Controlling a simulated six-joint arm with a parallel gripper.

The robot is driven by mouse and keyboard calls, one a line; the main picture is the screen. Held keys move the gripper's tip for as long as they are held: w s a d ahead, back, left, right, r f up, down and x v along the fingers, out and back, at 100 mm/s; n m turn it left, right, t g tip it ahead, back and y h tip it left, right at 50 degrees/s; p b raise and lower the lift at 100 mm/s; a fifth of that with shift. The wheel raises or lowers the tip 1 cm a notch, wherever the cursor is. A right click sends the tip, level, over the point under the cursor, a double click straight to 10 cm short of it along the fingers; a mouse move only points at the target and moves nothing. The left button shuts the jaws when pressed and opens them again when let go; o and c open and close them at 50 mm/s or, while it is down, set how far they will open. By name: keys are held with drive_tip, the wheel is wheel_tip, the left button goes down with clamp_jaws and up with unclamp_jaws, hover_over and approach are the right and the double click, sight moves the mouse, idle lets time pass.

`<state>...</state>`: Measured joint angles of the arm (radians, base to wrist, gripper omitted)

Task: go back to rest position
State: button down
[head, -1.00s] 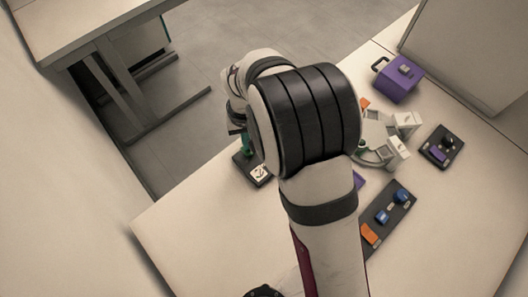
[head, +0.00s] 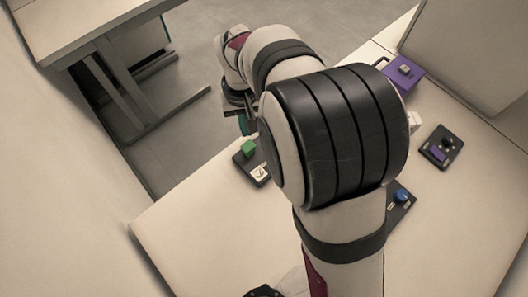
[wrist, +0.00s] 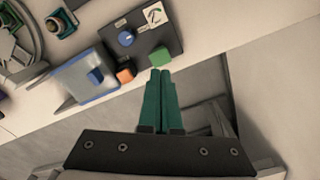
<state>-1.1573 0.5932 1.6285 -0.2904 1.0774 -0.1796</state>
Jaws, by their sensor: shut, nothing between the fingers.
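My gripper (wrist: 160,76) shows in the wrist view with its two green fingers side by side and touching. It is shut and holds nothing. Beyond the fingertips is a dark control panel (wrist: 167,22) with a blue knob (wrist: 126,38) and a green block (wrist: 160,56). The gap between fingertips and block cannot be judged. In the head view my gripper (head: 243,124) is partly seen at the far left of my raised arm, above the panel's green block (head: 248,147). My arm hides the middle of the table.
A purple box (head: 402,73) stands at the back right of the table (head: 460,230). A small dark panel (head: 441,146) is at the right, and another with a blue knob (head: 401,195) is partly hidden by my arm. Open floor (head: 240,30) lies beyond the table's left edge.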

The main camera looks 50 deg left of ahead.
idle(0.4)
drive_tip(key=w+d+r+m, duration=0.3)
drive_tip(key=d+r+m, duration=0.1)
drive_tip(key=d, duration=0.5)
drive_tip(key=w+d+r+m, duration=0.3)
drive_tip(key=w+d+r, duration=0.15)
drive_tip(key=d, duration=0.55)
drive_tip(key=s+d+m+y, duration=0.1)
drive_tip(key=s+d+m, duration=0.4)
drive_tip(key=d, duration=0.3)
drive_tip(key=s+d+r+m, duration=0.1)
drive_tip(key=s+d+m, duration=0.4)
drive_tip(key=s+d, duration=0.2)
drive_tip(key=shift+d+m+y, duration=0.3)
drive_tip(key=shift+d+y, duration=0.1)
drive_tip(key=shift+d, duration=0.75)
drive_tip(key=shift+r, duration=0.1)
